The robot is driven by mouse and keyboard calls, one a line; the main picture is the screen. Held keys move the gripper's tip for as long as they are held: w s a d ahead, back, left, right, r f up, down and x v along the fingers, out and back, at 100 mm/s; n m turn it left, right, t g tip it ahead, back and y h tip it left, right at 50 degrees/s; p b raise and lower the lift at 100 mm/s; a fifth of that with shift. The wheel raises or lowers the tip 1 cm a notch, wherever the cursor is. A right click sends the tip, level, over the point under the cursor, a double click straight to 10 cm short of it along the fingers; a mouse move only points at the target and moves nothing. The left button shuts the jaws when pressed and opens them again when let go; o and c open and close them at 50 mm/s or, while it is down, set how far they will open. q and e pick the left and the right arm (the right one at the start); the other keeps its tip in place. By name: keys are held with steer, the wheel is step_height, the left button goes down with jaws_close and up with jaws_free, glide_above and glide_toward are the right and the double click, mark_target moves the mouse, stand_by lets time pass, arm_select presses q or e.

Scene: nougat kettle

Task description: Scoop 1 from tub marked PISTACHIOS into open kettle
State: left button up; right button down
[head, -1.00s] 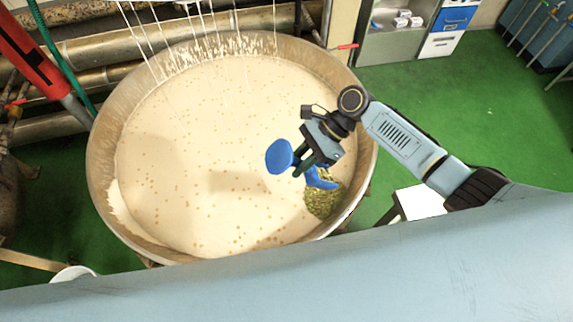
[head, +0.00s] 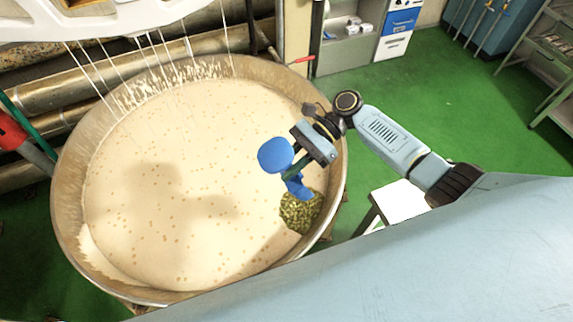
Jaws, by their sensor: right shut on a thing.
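The open kettle (head: 68,190) is a wide metal bowl filled with pale nougat (head: 170,180) dotted with small tan bits. A heap of green pistachios (head: 301,213) lies on the nougat near the kettle's right edge. My right gripper (head: 304,158) is over the right part of the kettle, shut on a blue scoop (head: 276,155). The scoop is tilted above the nougat, its lower blue part close to the pistachio heap; whether it touches the heap is unclear. No nuts show on the visible blue surface. My left gripper and the tub marked PISTACHIOS are not in view.
White whisk-like machinery with wires (head: 110,22) hangs over the kettle's far left. A white-topped stand (head: 398,203) is right of the kettle. Grey shelves (head: 345,50) and a rack (head: 560,45) stand farther back. Green floor (head: 440,110) is clear between them.

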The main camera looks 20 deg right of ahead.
mark_target(288, 154)
steer(key=shift+r+h+p, duration=0.45)
steer(key=shift+r+h, duration=0.1)
steer(key=shift+h, duration=0.15)
steer(key=h, duration=0.1)
steer(key=r+h, duration=0.1)
steer(key=h, duration=0.1)
steer(key=r+t+h, duration=0.1)
steer(key=h, duration=0.1)
steer(key=shift+m, duration=0.3)
steer(key=h, duration=0.2)
steer(key=r+h, duration=0.1)
steer(key=shift+a+r+h, duration=0.1)
steer(key=shift+a+h, duration=0.05)
steer(key=shift+h, duration=0.25)
steer(key=shift+r+m+h, duration=0.35)
steer(key=shift+m+h, duration=0.05)
steer(key=shift+h, duration=0.7)
steer(key=shift+d, duration=0.2)
